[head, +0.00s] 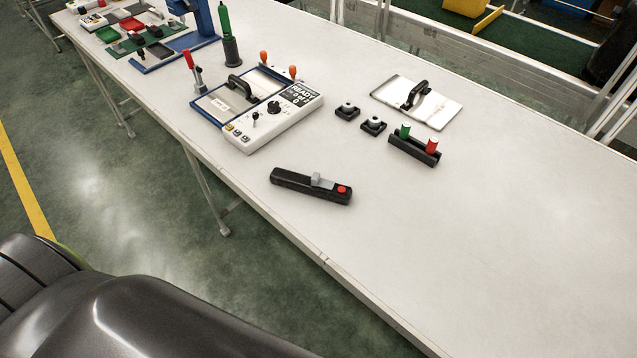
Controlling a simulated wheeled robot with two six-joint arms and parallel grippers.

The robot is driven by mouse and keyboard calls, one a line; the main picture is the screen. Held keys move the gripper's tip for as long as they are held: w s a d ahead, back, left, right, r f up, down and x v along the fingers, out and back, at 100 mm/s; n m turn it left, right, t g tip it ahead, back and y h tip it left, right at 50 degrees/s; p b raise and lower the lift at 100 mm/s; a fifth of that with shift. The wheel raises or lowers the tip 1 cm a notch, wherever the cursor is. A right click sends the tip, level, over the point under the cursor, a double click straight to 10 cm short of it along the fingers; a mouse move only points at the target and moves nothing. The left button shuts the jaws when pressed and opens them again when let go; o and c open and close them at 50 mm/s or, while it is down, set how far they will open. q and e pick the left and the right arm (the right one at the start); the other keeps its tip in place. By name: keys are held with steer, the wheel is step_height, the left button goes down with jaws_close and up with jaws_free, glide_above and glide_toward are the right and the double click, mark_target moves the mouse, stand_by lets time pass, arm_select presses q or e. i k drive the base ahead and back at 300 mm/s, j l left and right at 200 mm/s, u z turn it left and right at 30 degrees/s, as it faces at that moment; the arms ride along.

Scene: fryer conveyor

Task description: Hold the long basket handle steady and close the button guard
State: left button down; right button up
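A long black handle (290,180) lies on the white table near its front edge, angled slightly down to the right. A red button (342,190) shows uncovered near its right end. A small grey piece, which looks like the button guard (320,181), sits on top of the handle to the left of the button. Neither of my grippers is in view. Nothing is seen touching the handle.
A white control box with a blue-framed tray (262,122) stands behind the handle. Behind and right are two small black blocks (347,111), a holder with green and red pegs (416,149) and a white plate with a black handle (440,106). The table's right (510,240) is clear.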

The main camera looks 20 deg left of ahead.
mark_target(316, 181)
steer(key=j+z, duration=0.1)
steer(key=z, duration=0.3)
steer(key=j+z, duration=0.25)
steer(key=j, duration=0.3)
steer(key=k+j+z, duration=0.1)
steer(key=j+z, duration=0.2)
steer(key=j, duration=0.2)
steer(key=k+j+z, duration=0.25)
steer(key=j, duration=0.6)
steer(key=k+j, duration=0.15)
steer(key=j, duration=0.6)
steer(key=k+z, duration=0.05)
